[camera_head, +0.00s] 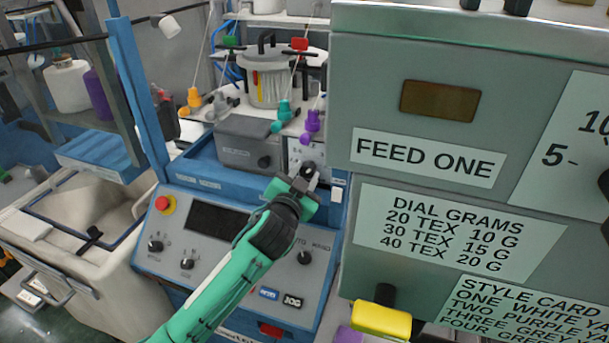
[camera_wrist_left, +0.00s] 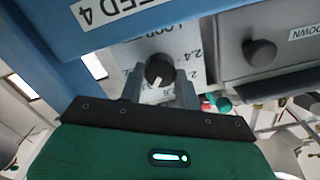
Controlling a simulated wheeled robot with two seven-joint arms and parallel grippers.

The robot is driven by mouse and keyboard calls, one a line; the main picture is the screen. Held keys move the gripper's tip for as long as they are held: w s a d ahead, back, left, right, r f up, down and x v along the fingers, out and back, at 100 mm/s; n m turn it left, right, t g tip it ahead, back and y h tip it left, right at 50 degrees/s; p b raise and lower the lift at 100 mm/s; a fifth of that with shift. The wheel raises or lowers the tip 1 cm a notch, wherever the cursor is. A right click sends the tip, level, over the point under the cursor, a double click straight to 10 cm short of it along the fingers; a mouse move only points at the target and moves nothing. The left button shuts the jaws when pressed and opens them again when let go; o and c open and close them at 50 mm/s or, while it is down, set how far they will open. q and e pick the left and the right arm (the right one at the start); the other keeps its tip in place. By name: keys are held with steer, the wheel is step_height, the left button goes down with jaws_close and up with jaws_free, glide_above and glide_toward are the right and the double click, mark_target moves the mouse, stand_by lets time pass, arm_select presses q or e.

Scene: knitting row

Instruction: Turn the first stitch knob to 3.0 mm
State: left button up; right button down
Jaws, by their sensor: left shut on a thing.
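The stitch knob, a small dark round knob (camera_wrist_left: 159,69), sits on a light dial plate (camera_wrist_left: 196,75) in the left wrist view. Its white pointer mark faces the gripper side, slightly left. A 2.4 shows right of the knob; other figures are partly hidden by the fingers. My left gripper (camera_wrist_left: 160,88) has one finger on each side of the knob and is shut on it. In the head view the left gripper (camera_head: 299,180) is at the upper right of the blue and grey machine, and the knob (camera_head: 309,167) shows just beyond it. My right gripper is not in view.
A control panel (camera_head: 185,215) with a red button and other dark knobs lies below. Another dark knob (camera_wrist_left: 259,53) is on the grey box right of the dial. The large FEED ONE cabinet (camera_head: 400,50) stands close on the right. A bin (camera_head: 90,270) is at left.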

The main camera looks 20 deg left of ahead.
arm_select(q)
steer(key=o, duration=1)
steer(key=shift+c, duration=0.2)
steer(key=shift+s+f, duration=0.1)
steer(key=shift+s, duration=0.45)
steer(key=s+b, duration=0.4)
steer(key=s, duration=0.8)
steer(key=shift+s+a, duration=0.25)
steer(key=shift+s, duration=0.1)
